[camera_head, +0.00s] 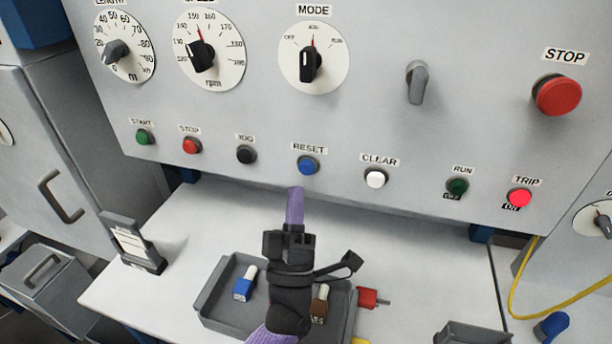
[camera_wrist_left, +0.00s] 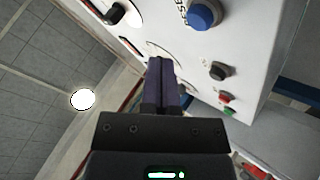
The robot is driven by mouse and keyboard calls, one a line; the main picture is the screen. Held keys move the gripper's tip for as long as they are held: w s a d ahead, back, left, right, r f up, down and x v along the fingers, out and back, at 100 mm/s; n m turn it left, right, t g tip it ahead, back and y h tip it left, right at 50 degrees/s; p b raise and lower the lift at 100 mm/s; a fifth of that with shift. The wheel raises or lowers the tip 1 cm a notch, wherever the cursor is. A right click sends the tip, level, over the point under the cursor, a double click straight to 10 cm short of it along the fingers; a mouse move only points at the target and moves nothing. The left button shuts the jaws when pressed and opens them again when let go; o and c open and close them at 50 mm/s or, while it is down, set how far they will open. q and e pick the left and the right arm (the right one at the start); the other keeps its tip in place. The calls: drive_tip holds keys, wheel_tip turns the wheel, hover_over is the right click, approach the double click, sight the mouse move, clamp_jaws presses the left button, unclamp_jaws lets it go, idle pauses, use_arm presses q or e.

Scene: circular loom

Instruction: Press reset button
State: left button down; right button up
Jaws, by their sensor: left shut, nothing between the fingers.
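The blue reset button (camera_head: 308,166) sits under its RESET label in the middle of the panel's lower row. It also shows at the top of the left wrist view (camera_wrist_left: 204,14). My left gripper (camera_head: 296,192) is shut and empty, its purple fingers pointing up toward the panel just below and slightly left of the reset button. In the left wrist view, the closed fingers (camera_wrist_left: 161,66) are apart from the button. My right gripper is not in view.
Neighbouring buttons are the black JOG (camera_head: 246,155) and white CLEAR (camera_head: 375,179). A red STOP knob (camera_head: 557,95) and a lit red TRIP lamp (camera_head: 519,198) are at right. A grey tray (camera_head: 212,297) with small blocks lies on the white table (camera_head: 425,262) below.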

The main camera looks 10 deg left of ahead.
sight(305, 164)
use_arm(q)
drive_tip(key=shift+w+b, duration=0.65)
drive_tip(key=shift+w, duration=0.85)
drive_tip(key=shift+w, duration=0.15)
idle(0.8)
drive_tip(key=shift+w, duration=0.3)
drive_tip(key=shift+w+b, duration=0.4)
drive_tip(key=shift+b, duration=0.2)
idle(0.4)
drive_tip(key=shift+s, duration=0.15)
drive_tip(key=shift+s+p, duration=0.55)
drive_tip(key=shift+s, duration=0.15)
